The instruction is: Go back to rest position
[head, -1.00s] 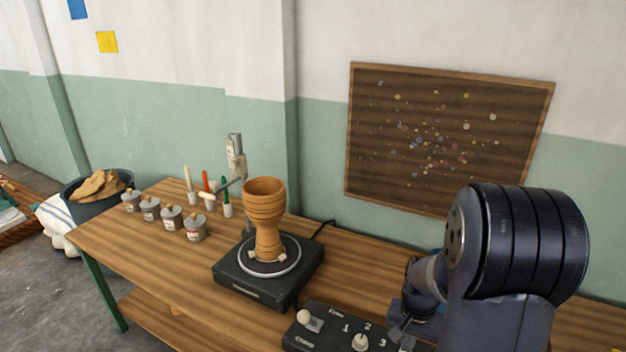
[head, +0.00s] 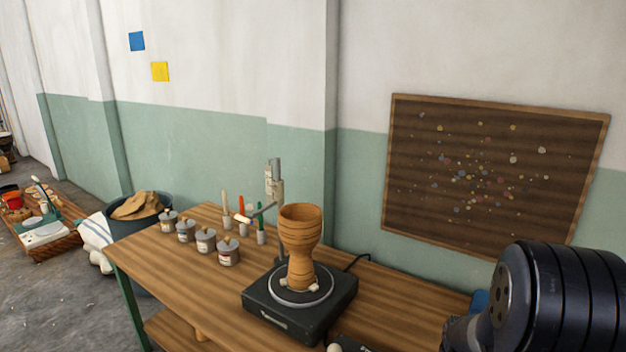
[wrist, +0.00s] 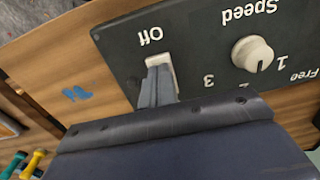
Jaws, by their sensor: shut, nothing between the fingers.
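My gripper (wrist: 158,88) is shut and empty in the wrist view. Its fingertips appear over or beside the switch (wrist: 160,66) marked "Off" on the black control box (wrist: 205,70); I cannot tell whether they touch it. A pale knob (wrist: 252,54) marked "Speed" sits on the same box. In the head view the gripper is out of frame, and only my dark arm (head: 545,300) shows at the lower right. A terracotta goblet drum (head: 300,245) stands upright on the black turntable unit (head: 300,300) on the wooden table (head: 180,260).
Several small grey paint pots (head: 206,240) and upright brushes (head: 241,210) stand behind and left of the drum. A small stand (head: 274,185) rises behind it. A dark bin (head: 125,212) is left of the table. A speckled board (head: 490,175) hangs on the wall.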

